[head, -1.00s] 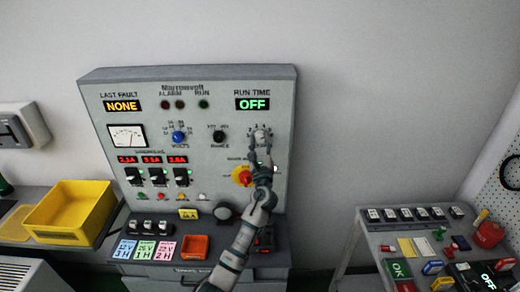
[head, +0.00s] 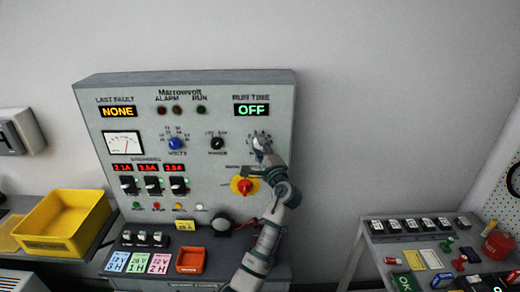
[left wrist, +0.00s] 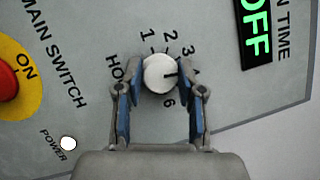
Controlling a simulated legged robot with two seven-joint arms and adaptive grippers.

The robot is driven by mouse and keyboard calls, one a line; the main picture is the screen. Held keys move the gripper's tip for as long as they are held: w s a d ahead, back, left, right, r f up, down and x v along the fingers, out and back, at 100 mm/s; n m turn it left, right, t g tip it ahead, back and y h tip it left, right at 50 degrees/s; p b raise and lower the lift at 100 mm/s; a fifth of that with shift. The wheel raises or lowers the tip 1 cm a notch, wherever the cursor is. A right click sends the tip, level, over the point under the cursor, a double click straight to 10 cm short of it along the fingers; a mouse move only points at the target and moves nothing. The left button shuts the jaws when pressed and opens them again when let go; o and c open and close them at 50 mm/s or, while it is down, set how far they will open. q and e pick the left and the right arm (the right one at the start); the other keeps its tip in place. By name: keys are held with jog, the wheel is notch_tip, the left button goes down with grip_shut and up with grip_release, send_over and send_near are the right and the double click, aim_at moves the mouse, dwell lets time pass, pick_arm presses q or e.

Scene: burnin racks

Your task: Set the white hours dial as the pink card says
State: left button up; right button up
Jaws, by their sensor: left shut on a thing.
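The white hours dial (left wrist: 159,74) sits on the panel under the RUN TIME display, which reads OFF (head: 252,110). In the left wrist view its dark pointer line points right, roughly toward the 4. My left gripper (left wrist: 164,88) is shut on the dial, one blue-padded finger on each side. In the head view the gripper (head: 263,149) covers most of the dial. The pink card (head: 160,263) lies on the ledge at the right end of a row of cards. Its small print seems to read 2 H on the lower line. My right gripper is not in view.
The red and yellow main switch (head: 244,185) is close beside my left arm. A black range knob (head: 217,143) and a blue volts knob (head: 176,143) are to the left.

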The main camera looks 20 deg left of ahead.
pick_arm(q)
jog(key=shift+d+f+n+g, duration=0.15)
jog(key=shift+n+g, duration=0.25)
jog(key=shift+n, duration=0.6)
jog(key=n+g+p, duration=0.1)
jog(key=n+p, duration=0.1)
jog(key=n, duration=0.1)
jog(key=n+g+h+p, duration=0.1)
jog(key=n+p, duration=0.1)
jog(key=shift+n, duration=0.4)
jog(key=shift+n+h+p, duration=0.4)
jog(key=shift+n+h, duration=0.1)
jog(key=shift+n, duration=0.1)
jog(key=shift+n+g+h+p, duration=0.45)
jog(key=shift+n+p, duration=0.2)
jog(key=shift+n, duration=0.25)
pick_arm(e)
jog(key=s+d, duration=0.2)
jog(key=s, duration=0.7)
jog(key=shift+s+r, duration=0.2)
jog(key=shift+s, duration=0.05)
pick_arm(q)
jog(key=shift+f, duration=0.1)
jog(key=o, duration=1.1)
jog(key=shift+o, duration=0.2)
jog(key=shift+w, duration=0.2)
